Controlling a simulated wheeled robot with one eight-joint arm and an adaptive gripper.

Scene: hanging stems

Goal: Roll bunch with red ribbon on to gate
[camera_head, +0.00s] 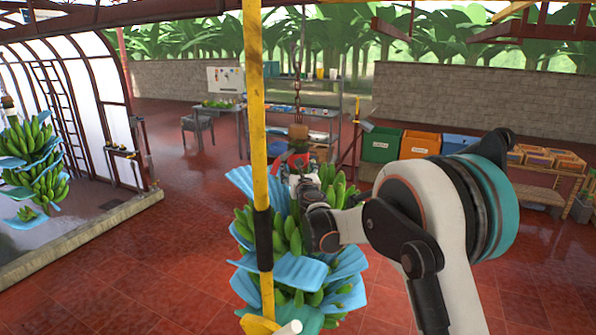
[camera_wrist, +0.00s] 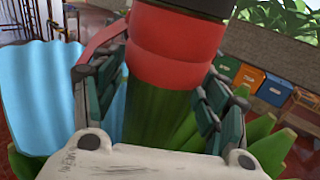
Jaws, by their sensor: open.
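A bunch of green bananas (camera_head: 292,238) with blue sheets between its hands hangs from a chain and hook (camera_head: 297,95) in the head view. A red ribbon (camera_wrist: 172,55) wraps its stem, with a loose tail at left; it also shows in the head view (camera_head: 283,163). My gripper (camera_head: 302,180) is at the top of the bunch. In the wrist view my gripper (camera_wrist: 155,100) is open, with one finger on each side of the green stem below the ribbon. Whether the fingers touch it is unclear. I cannot make out a gate for certain.
A yellow pole (camera_head: 254,110) stands in front of the bunch's left part. Another bunch (camera_head: 38,165) hangs at far left by a white arched structure (camera_head: 100,65). Coloured bins (camera_head: 420,144), a shelf (camera_head: 320,110) and a table (camera_head: 220,106) stand behind. Red floor (camera_head: 120,260) is open at left.

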